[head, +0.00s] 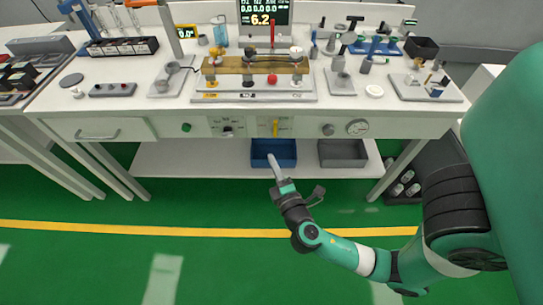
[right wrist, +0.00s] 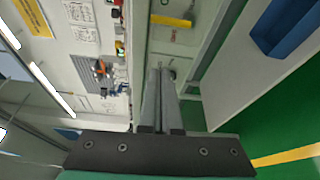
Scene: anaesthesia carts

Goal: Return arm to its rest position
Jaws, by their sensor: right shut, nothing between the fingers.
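My right arm (head: 350,252) reaches in from the right of the head view, low in front of the workbench. Its gripper (head: 273,160) points up toward the bench's lower shelf, with the tip in front of the blue bin. In the right wrist view the two grey fingers (right wrist: 160,75) lie together, shut with nothing between them. The gripper appears to touch nothing. My left arm and gripper are not in view.
The white workbench (head: 135,105) carries a wooden block (head: 256,64) and several instruments. A blue bin (head: 285,148) and a grey bin (head: 343,153) sit on the lower shelf. The green floor (head: 110,265) is clear at left.

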